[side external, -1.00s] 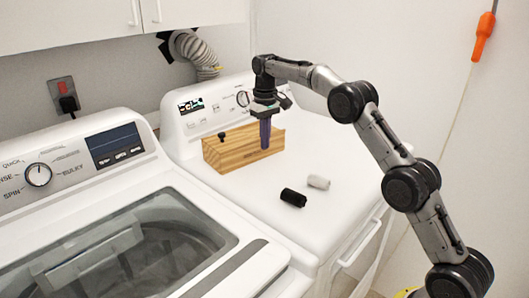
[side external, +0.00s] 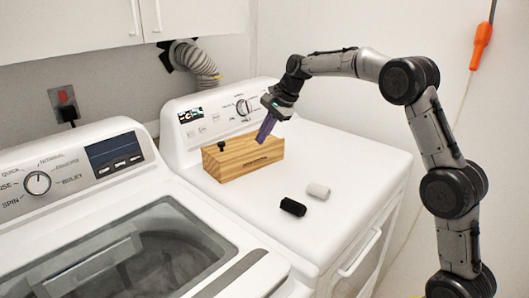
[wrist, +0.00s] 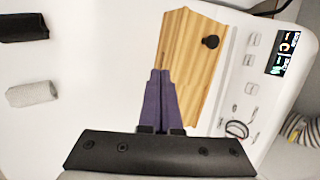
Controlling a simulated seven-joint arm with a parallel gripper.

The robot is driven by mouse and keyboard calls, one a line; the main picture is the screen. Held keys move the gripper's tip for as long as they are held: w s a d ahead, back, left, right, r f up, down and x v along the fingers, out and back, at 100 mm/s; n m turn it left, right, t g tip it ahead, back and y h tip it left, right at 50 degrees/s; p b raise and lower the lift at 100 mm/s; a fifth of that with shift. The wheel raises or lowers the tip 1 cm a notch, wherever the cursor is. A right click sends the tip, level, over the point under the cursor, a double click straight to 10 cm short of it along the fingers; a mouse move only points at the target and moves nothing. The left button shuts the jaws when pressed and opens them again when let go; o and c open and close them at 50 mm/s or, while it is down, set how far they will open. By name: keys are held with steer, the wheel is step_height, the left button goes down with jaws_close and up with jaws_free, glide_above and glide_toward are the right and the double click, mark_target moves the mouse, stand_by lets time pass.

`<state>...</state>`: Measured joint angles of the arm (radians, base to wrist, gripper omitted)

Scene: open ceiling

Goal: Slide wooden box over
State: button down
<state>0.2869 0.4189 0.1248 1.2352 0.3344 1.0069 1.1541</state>
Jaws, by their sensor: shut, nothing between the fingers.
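The wooden box (side external: 240,160) sits on top of the white dryer, close to its control panel, with a small black knob (side external: 221,145) at its left end. In the wrist view the box (wrist: 187,55) runs up and away from the fingers, with the knob (wrist: 210,42) near its far end. My gripper (side external: 264,136) is tilted, with its purple fingers together and empty. The fingertips are at the right end of the box, near its top edge. In the wrist view the fingertips (wrist: 160,75) overlap the box's near part; I cannot tell whether they touch it.
A black cylinder (side external: 293,207) and a white cylinder (side external: 318,190) lie on the dryer top (side external: 345,165) in front of the box. The control panel (side external: 215,120) rises behind the box. A washer (side external: 110,210) stands to the left. The dryer top's right side is clear.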

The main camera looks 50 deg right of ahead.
mark_target(256, 150)
steer(key=s+d+m+t+h, duration=0.35)
steer(key=s+m, duration=0.45)
steer(key=m, duration=1.1)
steer(key=shift+t+y, duration=0.25)
steer(key=shift+y, duration=0.2)
steer(key=x, duration=0.9)
steer(key=shift+a+f, duration=0.25)
steer(key=shift+f, duration=0.35)
steer(key=w, duration=0.3)
steer(key=shift+d+f, duration=0.1)
steer(key=shift+f, duration=0.05)
steer(key=shift+w, duration=0.65)
steer(key=shift+w, duration=0.1)
steer(key=shift+w+d, duration=0.2)
steer(key=shift+w, duration=1.85)
steer(key=shift+s, duration=0.15)
